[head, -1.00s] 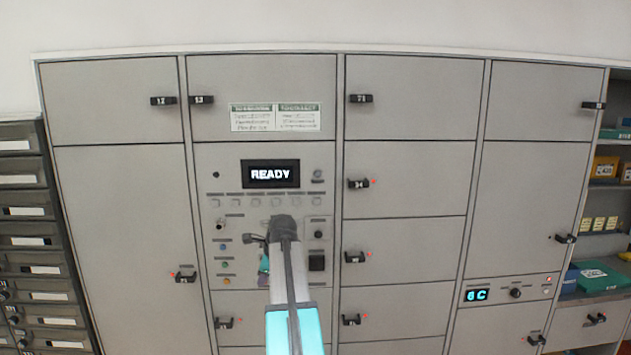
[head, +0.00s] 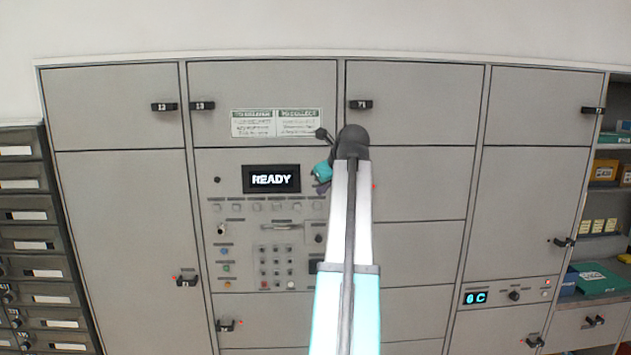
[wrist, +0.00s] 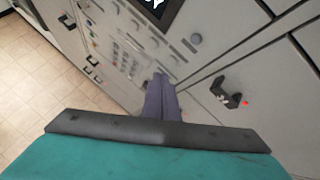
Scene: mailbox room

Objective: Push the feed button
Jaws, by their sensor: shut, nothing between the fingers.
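The control panel (head: 232,165) is set in the grey locker wall, with a READY display (head: 271,179) at its top. No label reading "feed" is legible. A row of small square buttons (head: 248,207) lies under the display. A blue button (head: 224,251), a green button (head: 226,267) and an orange button (head: 227,283) are stacked at lower left, beside a keypad (head: 276,267). My gripper (head: 320,189) is at the panel's upper right edge, partly hidden by my arm. In the wrist view its purple fingers (wrist: 160,80) are together and empty, pointing at the panel; contact cannot be told.
Locker doors with black handles surround the panel, such as the handle (head: 361,104) above right. A handle with a red light (wrist: 230,98) sticks out right of my fingers. Shelves (head: 605,225) stand at far right, dark drawers (head: 35,245) at far left.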

